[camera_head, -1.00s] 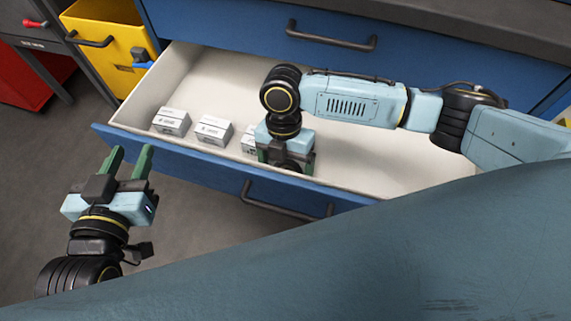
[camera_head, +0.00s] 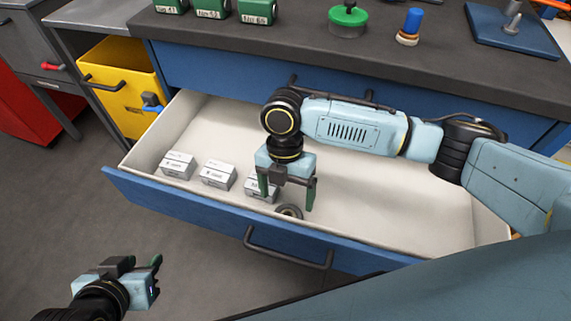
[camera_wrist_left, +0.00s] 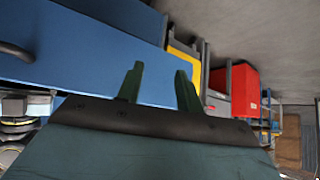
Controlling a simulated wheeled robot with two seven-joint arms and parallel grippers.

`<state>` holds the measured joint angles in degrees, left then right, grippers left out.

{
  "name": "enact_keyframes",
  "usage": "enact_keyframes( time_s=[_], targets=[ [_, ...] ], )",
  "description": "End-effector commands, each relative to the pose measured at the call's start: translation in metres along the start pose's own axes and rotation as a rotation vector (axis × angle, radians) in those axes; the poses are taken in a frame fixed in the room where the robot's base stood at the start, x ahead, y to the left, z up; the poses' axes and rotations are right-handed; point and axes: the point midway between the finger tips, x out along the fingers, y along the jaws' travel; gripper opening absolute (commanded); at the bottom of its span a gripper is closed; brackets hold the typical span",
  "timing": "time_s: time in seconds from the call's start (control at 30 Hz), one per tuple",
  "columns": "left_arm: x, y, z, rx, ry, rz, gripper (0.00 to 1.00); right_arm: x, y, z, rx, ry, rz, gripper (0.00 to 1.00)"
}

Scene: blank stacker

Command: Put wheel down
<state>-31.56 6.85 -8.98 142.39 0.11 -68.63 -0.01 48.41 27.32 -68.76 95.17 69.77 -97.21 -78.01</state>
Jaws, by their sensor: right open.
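A small dark grey wheel (camera_head: 290,212) lies in the open drawer (camera_head: 400,200), near its front wall and beside the rightmost of the white boxes. My right gripper (camera_head: 287,197) is open, pointing down just above and behind the wheel, with its fingers apart and nothing between them. My left gripper (camera_head: 143,264) is outside the drawer at the lower left, above the floor. In the left wrist view the left gripper (camera_wrist_left: 158,85) has its two green fingers apart, with nothing between them.
Three white boxes (camera_head: 219,175) stand in a row along the drawer's front left. The drawer's right part is clear. The worktop (camera_head: 300,45) above holds green boxes (camera_head: 258,11), a green-topped item (camera_head: 347,20) and a blue-handled item (camera_head: 411,26). A yellow bin (camera_head: 118,85) stands left.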

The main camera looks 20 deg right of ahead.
Motion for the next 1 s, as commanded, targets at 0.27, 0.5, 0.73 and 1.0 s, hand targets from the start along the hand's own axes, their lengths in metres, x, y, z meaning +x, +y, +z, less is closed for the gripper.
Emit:
enact_keyframes(
  time_s=[0.27, 0.5, 0.73, 1.0],
  targets=[
    [-0.019, -0.01, 0.053, -0.012, -0.303, -0.023, 0.36, -0.031, 0.0, -0.001, 0.0, 0.0, 0.0, 0.86],
    [-0.017, -0.016, 0.079, -0.013, -0.427, -0.036, 0.36, -0.054, 0.0, 0.0, 0.0, 0.0, 0.002, 0.86],
    [-0.007, -0.018, 0.085, -0.01, -0.434, -0.04, 0.36, -0.062, 0.0, 0.0, 0.0, 0.001, -0.001, 0.86],
    [-0.007, -0.018, 0.085, -0.01, -0.433, -0.04, 0.36, -0.062, 0.0, 0.0, 0.0, 0.001, 0.0, 0.86]
  ],
)
